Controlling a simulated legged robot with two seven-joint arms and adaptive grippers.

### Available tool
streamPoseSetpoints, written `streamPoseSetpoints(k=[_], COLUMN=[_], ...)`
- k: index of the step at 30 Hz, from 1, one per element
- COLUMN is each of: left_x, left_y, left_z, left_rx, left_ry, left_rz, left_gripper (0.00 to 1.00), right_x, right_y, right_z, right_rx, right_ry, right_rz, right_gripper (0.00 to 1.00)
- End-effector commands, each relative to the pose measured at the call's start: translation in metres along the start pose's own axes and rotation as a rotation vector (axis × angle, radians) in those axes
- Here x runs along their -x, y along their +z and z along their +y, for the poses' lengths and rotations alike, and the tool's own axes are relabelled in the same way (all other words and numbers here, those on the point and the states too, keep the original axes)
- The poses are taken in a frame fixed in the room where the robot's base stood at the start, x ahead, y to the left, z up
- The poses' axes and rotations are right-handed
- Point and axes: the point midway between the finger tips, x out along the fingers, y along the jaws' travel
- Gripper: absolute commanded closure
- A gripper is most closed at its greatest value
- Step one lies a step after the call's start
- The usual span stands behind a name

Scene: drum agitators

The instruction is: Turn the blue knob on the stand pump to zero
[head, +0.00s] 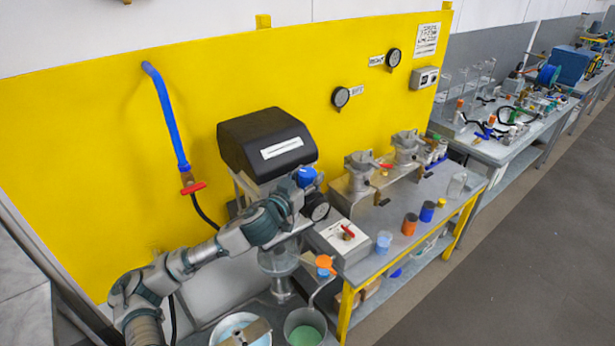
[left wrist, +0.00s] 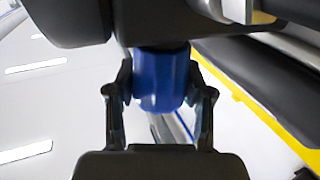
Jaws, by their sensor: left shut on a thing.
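The stand pump (head: 266,141) is a black box with a white label, on a stand before the yellow wall, left of centre in the head view. Its blue knob (head: 307,176) shows at the lower right of the box. My left gripper (head: 299,184) is at the knob, with my arm reaching up from the bottom left. In the left wrist view the blue knob (left wrist: 161,82) sits between the two dark fingers of my left gripper (left wrist: 160,97), which is shut on it. The knob's markings cannot be read. My right gripper is not in view.
A steel bench (head: 400,225) to the right holds an orange cup (head: 409,225), a blue cup (head: 427,211) and metal drums. A bucket with green liquid (head: 305,334) stands below the pump. A blue hose (head: 166,115) hangs on the yellow wall (head: 110,140). The floor at right is clear.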

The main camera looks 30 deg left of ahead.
Motion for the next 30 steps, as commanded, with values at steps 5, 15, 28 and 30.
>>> streamPoseSetpoints(k=[5,15,28,30], left_x=[-0.0001,-0.0004,-0.0005,-0.0005], left_y=[-0.001,-0.0008,-0.0002,0.0004], left_z=[-0.0008,0.0011,0.0015,0.0013], left_rx=[0.0,0.007,0.009,0.008], left_ry=[-0.018,-0.19,-0.591,-0.658], left_rz=[0.002,0.003,-0.001,-0.002], left_gripper=[0.83,0.83,0.83,0.83], right_x=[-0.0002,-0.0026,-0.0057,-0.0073], right_y=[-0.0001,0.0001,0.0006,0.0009], right_z=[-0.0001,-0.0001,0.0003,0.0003], right_rx=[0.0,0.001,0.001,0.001], right_ry=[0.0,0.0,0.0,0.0], right_rz=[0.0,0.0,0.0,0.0], right_gripper=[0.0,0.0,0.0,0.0])
